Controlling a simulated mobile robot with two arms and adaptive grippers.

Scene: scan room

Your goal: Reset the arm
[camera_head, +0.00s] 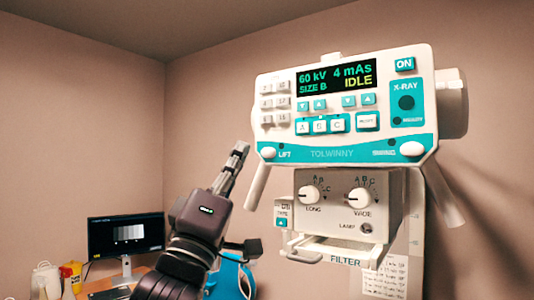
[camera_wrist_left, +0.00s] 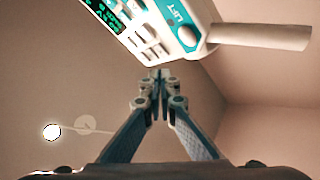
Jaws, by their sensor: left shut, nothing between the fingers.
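My left gripper (camera_head: 238,150) is raised in front of the X-ray unit, a little left of its control panel (camera_head: 345,152). Its fingers point up and are closed together with nothing between them. In the left wrist view the left gripper (camera_wrist_left: 158,75) shows shut and empty, its tips just below the panel's lower edge and apparently apart from it. The panel also shows in the left wrist view (camera_wrist_left: 150,35). My right gripper is not in view.
The panel screen (camera_head: 336,78) reads 60 kV, 4 mAs, SIZE B, IDLE. Below it is a collimator box (camera_head: 345,190) with two knobs and a FILTER tray. A handle (camera_head: 258,186) hangs near my gripper. A monitor (camera_head: 125,233) stands on a desk at lower left. The left wall area is clear.

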